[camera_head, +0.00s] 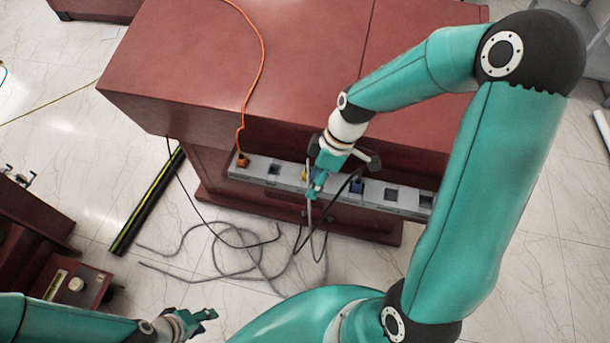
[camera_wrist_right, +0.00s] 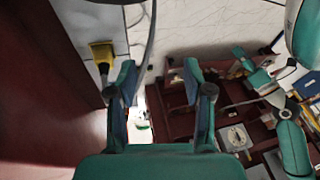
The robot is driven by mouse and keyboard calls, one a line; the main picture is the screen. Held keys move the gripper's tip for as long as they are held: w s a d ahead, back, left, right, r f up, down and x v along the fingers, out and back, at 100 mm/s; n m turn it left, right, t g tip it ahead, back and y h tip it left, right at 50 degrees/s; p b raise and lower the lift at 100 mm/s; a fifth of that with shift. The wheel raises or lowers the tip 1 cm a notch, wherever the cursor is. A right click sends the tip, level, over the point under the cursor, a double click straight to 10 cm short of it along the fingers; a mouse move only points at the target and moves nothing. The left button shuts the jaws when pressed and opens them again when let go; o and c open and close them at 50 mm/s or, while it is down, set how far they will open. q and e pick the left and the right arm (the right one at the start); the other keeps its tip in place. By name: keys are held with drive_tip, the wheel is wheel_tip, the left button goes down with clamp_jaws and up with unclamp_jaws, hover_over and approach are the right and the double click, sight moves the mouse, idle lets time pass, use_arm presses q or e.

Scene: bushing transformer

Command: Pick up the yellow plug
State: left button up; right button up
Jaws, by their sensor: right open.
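The yellow plug (camera_wrist_right: 102,52) stands on the grey socket strip near the left edge of the right wrist view. In the head view only a bit of yellow (camera_head: 304,174) shows beside my right gripper, which hides most of it. My right gripper (camera_head: 317,188) is over the strip. In its wrist view my right gripper (camera_wrist_right: 160,85) has two fingers spread apart with nothing between them, and the plug lies to the left of them, outside the gap. My left gripper (camera_head: 203,318) is low at the left of the head view, away from the strip; its jaws are too small to read.
The grey socket strip (camera_head: 394,196) runs along the dark red cabinet (camera_head: 290,60). An orange plug (camera_head: 242,160) with an orange cable and a blue plug (camera_head: 357,186) sit on it. Grey and black cables (camera_head: 235,245) lie loose on the floor. A yellow-black bar (camera_head: 147,202) lies left.

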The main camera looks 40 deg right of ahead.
drive_tip(key=w+d+r+t+h, duration=0.1)
drive_tip(key=d+r+t, duration=0.2)
drive_tip(key=d+r, duration=0.55)
hover_over(309, 171)
drive_tip(key=s+d, duration=0.1)
drive_tip(key=s, duration=0.1)
drive_tip(key=shift+m, duration=0.3)
drive_tip(key=f, duration=0.9)
drive_tip(key=shift+w+d+p, duration=0.2)
drive_tip(key=shift+p, duration=0.2)
drive_tip(key=shift+w+a+f, duration=0.15)
drive_tip(key=shift+a+f, duration=0.05)
drive_tip(key=shift+f, duration=0.4)
drive_tip(key=x, duration=0.4)
drive_tip(key=shift+f, duration=0.15)
drive_tip(key=shift+d, duration=0.1)
clamp_jaws()
